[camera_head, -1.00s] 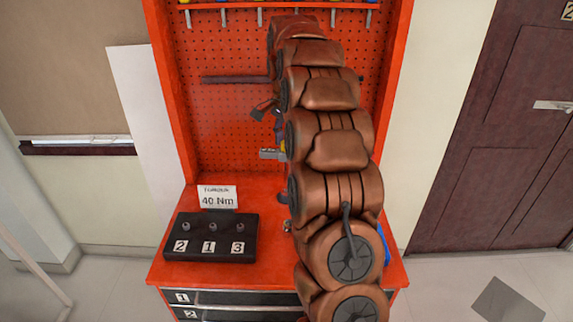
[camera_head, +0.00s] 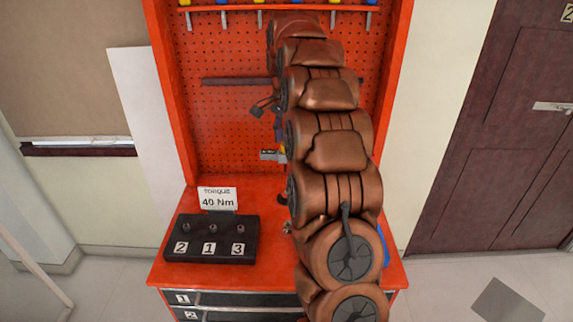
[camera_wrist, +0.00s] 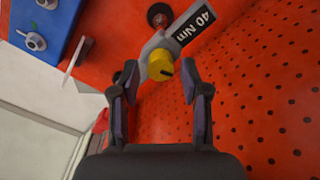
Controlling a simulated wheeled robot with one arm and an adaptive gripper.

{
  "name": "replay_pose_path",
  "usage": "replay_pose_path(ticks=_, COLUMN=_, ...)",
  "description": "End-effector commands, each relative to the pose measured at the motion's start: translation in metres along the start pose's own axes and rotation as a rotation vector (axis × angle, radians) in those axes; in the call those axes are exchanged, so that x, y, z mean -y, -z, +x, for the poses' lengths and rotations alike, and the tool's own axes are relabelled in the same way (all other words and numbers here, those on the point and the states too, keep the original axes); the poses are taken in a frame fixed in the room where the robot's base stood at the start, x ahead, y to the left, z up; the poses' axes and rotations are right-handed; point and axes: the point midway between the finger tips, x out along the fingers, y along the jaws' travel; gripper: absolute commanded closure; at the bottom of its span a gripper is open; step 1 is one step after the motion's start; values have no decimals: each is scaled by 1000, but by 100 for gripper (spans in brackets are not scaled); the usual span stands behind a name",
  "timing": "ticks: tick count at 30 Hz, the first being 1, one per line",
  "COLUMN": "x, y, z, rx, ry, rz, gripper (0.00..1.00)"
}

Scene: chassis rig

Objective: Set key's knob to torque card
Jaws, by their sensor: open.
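The key is a grey tool with a yellow knob (camera_wrist: 160,64) and a black display (camera_wrist: 193,27) reading "40 Nm" in the wrist view. The knob has a dark mark on its right side. My gripper (camera_wrist: 158,84) is open, with its fingers on either side of and just short of the knob; I cannot tell if they touch it. In the head view the key (camera_head: 270,155) shows partly beside my arm, its far part hidden. The torque card (camera_head: 217,198) is white, reads "TORQUE 40 Nm" and stands behind a black block at the left of the bench.
The black block (camera_head: 210,248) has several sockets and labels 2, 1, 3. A red perforated board (camera_head: 230,120) rises behind the bench (camera_head: 165,265). A blue holder with bolts (camera_wrist: 50,25) is at the wrist view's upper left.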

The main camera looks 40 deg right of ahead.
Motion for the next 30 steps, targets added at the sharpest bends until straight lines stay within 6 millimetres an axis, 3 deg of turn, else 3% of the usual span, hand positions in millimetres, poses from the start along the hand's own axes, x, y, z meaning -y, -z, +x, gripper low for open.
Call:
replay_pose_path(ticks=19, x=0, y=0, z=-44, rx=-1, ry=1, rz=0, gripper=54)
replay_pose_path(ticks=30, x=0, y=0, z=-47, rx=0, ry=0, rz=0, gripper=54)
